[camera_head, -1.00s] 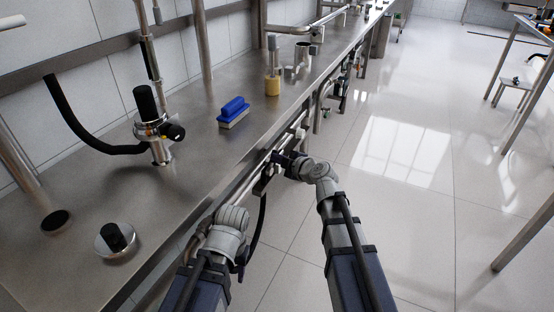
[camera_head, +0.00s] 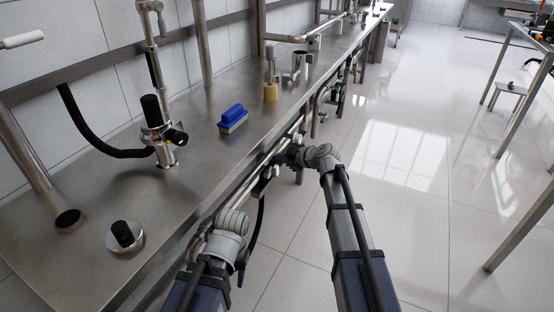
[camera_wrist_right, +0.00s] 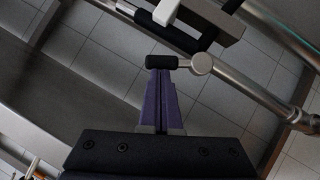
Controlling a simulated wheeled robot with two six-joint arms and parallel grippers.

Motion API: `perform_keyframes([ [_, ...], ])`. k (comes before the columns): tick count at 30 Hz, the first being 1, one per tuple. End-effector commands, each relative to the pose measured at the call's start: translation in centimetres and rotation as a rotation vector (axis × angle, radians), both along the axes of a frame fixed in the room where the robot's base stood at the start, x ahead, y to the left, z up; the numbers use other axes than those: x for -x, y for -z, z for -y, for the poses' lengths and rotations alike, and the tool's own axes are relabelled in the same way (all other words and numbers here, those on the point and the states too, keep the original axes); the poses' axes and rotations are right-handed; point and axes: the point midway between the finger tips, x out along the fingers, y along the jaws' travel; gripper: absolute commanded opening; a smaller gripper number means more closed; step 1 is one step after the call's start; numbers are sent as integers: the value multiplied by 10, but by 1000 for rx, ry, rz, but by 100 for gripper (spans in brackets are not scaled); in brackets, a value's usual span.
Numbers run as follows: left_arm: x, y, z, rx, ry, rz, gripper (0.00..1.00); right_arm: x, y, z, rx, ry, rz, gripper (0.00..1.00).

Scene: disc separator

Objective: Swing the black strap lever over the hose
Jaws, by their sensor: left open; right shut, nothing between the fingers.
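In the right wrist view, the purple fingers of my right gripper (camera_wrist_right: 160,78) are shut and empty. Their tips are at a short black bar (camera_wrist_right: 168,62) with a round metal end, which looks like the strap lever; I cannot tell whether they touch. In the head view, my right gripper (camera_head: 283,160) is at the bench's front edge, its tips small and partly hidden. My left gripper (camera_head: 241,263) is open, lower left, mostly hidden behind its wrist. A black hose (camera_head: 260,218) hangs below the bench edge between the arms.
A steel bench (camera_head: 190,190) fills the left side. On it are a blue brush (camera_head: 233,116), a black-topped fitting (camera_head: 155,125) with a curved black tube, and a black-knobbed disc (camera_head: 124,235). Metal pipes (camera_wrist_right: 250,88) run near the right gripper.

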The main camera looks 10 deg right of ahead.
Motion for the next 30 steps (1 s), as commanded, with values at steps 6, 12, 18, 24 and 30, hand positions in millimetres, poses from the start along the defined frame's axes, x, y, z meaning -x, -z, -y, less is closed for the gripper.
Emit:
perform_keyframes([
  [6,0,0,0,0,0,0,50,-12,8,7,-103,0,-156,0],
  [12,0,4,0,0,0,0,50,-16,15,9,-179,-1,-268,0],
  [18,0,7,0,1,1,0,50,-16,19,10,-199,-2,-298,0],
  [24,0,9,0,1,2,0,50,-18,21,11,-197,-1,-297,0],
  [30,0,9,0,1,2,0,50,-18,21,12,-196,-1,-297,0],
])
